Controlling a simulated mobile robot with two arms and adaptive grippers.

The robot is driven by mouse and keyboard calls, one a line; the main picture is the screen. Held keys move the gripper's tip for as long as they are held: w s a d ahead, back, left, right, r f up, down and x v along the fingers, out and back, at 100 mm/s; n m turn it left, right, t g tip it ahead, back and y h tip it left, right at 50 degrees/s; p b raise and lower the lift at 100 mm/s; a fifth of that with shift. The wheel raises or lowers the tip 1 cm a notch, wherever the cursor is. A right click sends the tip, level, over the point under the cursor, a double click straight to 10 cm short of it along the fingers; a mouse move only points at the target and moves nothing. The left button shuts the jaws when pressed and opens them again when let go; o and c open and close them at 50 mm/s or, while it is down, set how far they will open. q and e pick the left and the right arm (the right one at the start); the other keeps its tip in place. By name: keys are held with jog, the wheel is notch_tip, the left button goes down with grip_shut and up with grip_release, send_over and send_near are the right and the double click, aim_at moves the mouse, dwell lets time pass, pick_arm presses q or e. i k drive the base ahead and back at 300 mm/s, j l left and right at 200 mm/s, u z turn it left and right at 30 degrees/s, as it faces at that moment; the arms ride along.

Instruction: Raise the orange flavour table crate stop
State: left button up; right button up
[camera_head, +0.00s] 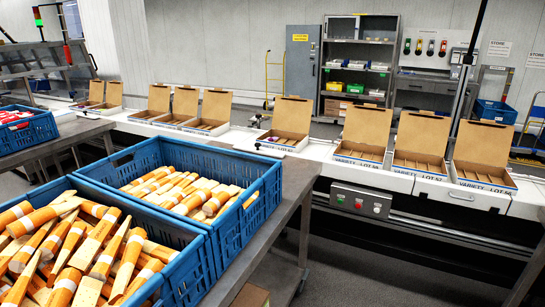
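Two blue crates of orange-wrapped lollies with wooden sticks stand on a grey metal table (291,187) at the lower left. The near crate (196,262) is cut off by the picture's left and bottom edges. The far crate (243,226) stands just behind it, close against it. I cannot make out a crate stop on this table; the crates may hide it. Neither of my grippers is in view.
A conveyor (325,152) crosses behind the table, carrying several open cardboard boxes (486,170), some marked "VARIETY". A button panel (361,200) sits on its front. Another blue crate (42,131) stands on a table at left. Floor (345,262) is clear at right.

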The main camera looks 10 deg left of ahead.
aim_at(255, 149)
jog(key=i+l+u, duration=0.1)
jog(key=i+u, duration=0.3)
jog(key=i+l+u, duration=0.1)
jog(key=i+l, duration=0.15)
jog(key=i+l+u, duration=0.1)
jog(key=l, duration=0.35)
jog(key=i+l+u, duration=0.1)
jog(key=i+l, duration=0.2)
